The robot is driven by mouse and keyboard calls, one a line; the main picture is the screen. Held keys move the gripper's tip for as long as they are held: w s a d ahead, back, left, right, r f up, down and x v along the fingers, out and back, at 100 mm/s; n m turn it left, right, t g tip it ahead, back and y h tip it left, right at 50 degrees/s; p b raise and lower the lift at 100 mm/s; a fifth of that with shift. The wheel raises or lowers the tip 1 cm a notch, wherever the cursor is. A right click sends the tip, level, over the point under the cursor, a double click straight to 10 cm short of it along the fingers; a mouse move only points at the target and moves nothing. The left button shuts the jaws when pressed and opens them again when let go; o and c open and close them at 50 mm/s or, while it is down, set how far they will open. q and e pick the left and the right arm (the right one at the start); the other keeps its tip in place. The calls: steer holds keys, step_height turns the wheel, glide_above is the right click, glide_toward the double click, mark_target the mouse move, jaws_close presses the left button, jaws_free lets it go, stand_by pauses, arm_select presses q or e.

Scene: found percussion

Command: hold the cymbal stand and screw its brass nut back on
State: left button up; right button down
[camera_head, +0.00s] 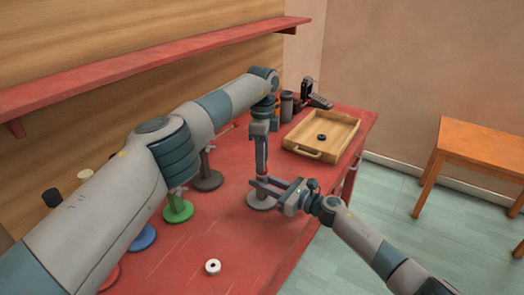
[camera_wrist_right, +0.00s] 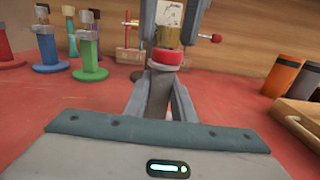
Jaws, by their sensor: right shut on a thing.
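The cymbal stand stands upright on its round grey base (camera_head: 262,203) near the table's front edge. My right gripper (camera_head: 268,187) is shut around its grey post, which shows between the fingers in the right wrist view (camera_wrist_right: 158,95). A red collar (camera_wrist_right: 165,58) sits on the post above those fingers. The brass nut (camera_wrist_right: 167,37) appears just above the collar, between the fingers of my left gripper (camera_head: 262,160). The left gripper points straight down over the stand. I cannot tell whether its fingers touch the nut or whether the nut is on the thread.
Stands with green (camera_head: 178,210), blue (camera_head: 143,238) and dark (camera_head: 207,180) bases line the table's back side. A white ring (camera_head: 213,267) lies at the front. A wooden tray (camera_head: 306,152) holds a black ring (camera_head: 321,137). A red shelf (camera_head: 150,65) runs above.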

arm_select(q)
steer(key=shift+f, duration=0.1)
steer(key=shift+c, duration=0.3)
jaws_close()
steer(key=m, duration=0.4)
steer(key=shift+m, duration=0.3)
steer(key=m, duration=1.5)
steer(key=shift+m, duration=0.4)
steer(key=m, duration=1.3)
steer(key=shift+w+f+m, duration=0.1)
steer(key=shift+m, duration=0.3)
steer(key=shift+o, duration=0.8)
jaws_free()
